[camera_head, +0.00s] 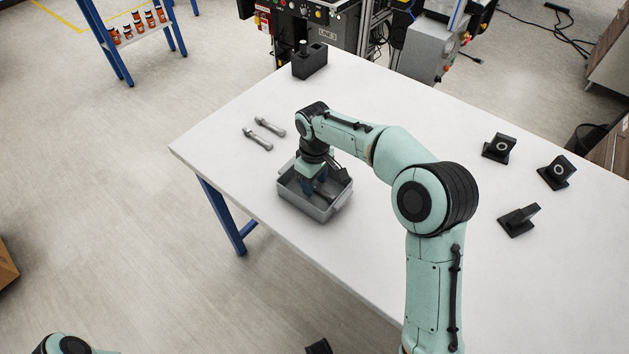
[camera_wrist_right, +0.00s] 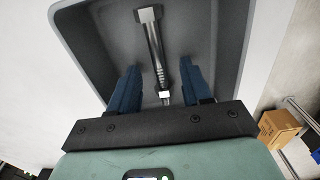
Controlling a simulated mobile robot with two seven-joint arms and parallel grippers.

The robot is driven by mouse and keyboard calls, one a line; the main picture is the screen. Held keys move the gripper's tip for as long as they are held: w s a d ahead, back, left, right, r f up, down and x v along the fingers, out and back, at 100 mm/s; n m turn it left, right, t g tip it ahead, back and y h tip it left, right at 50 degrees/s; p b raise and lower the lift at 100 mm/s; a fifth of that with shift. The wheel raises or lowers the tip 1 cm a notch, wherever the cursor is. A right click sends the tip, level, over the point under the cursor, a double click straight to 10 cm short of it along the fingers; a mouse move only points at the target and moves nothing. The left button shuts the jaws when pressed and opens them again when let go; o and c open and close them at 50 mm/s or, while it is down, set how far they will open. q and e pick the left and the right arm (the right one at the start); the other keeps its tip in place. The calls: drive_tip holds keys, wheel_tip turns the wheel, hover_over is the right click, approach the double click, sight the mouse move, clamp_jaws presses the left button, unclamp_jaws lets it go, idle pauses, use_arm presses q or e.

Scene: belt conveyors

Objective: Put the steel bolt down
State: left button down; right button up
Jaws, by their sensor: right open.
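My right gripper (camera_head: 316,187) points down into a grey bin (camera_head: 298,203) on the white table. In the right wrist view its two blue fingers (camera_wrist_right: 161,78) are open and apart. A steel bolt (camera_wrist_right: 155,50) lies in the bin, between and beyond the fingers, with a gap on each side. Its head is toward the far wall of the bin (camera_wrist_right: 92,60). My left gripper does not show.
A black block with a peg (camera_head: 309,62) stands at the table's back edge. Several black angled brackets (camera_head: 499,147) (camera_head: 557,172) (camera_head: 519,219) stand at the right. The white table (camera_head: 225,138) is clear around the two loose bolts.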

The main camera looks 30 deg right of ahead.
sight(315, 185)
wheel_tip(315, 185, up, 12)
drive_tip(key=p, duration=0.2)
drive_tip(key=shift+f, duration=0.15)
idle(0.5)
